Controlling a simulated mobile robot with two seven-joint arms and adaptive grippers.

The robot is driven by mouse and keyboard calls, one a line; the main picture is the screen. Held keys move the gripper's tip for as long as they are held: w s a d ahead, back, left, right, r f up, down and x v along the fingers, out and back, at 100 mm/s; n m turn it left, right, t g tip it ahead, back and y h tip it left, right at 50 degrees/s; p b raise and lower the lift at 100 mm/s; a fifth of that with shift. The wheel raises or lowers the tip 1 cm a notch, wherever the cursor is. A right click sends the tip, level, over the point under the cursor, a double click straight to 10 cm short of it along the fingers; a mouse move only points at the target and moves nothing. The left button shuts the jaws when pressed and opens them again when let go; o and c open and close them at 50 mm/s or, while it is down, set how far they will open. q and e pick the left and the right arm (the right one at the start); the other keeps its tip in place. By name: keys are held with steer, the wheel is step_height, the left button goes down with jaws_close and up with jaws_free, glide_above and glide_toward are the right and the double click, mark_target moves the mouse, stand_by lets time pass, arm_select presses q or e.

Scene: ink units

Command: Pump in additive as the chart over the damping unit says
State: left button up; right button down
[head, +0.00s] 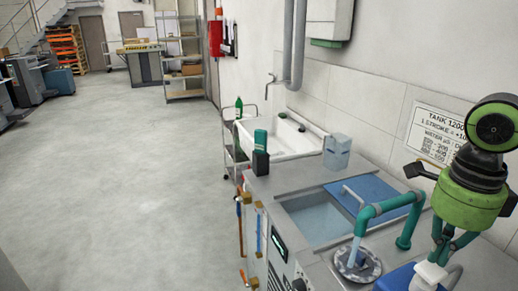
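The chart (436,133) is on the wall at the right. It reads "TANK 1200", "1 STROKE = +10" and "WATER µS" with rows of ranges; my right arm hides its right side. The damping unit (312,258) below has an open water tank (315,218), a blue lid (375,190) and a small lit display (279,245) whose digits I cannot read. My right gripper (443,262) points down at a white pump-like top (431,273) beside a blue container (396,280) at the bottom edge. Whether its fingers grip the white part is unclear. My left gripper is out of view.
A teal pipe (372,212) bends over the counter to a round drain-like fitting (358,265). A sink (290,140) lies beyond. The floor at left is clear.

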mark_target(432, 270)
steer(key=shift+f, duration=0.15)
steer(key=shift+f+b, duration=1.7)
steer(key=shift+r, duration=0.1)
steer(key=shift+r+p, duration=1.3)
steer(key=shift+r, duration=0.45)
steer(key=shift+f, duration=0.1)
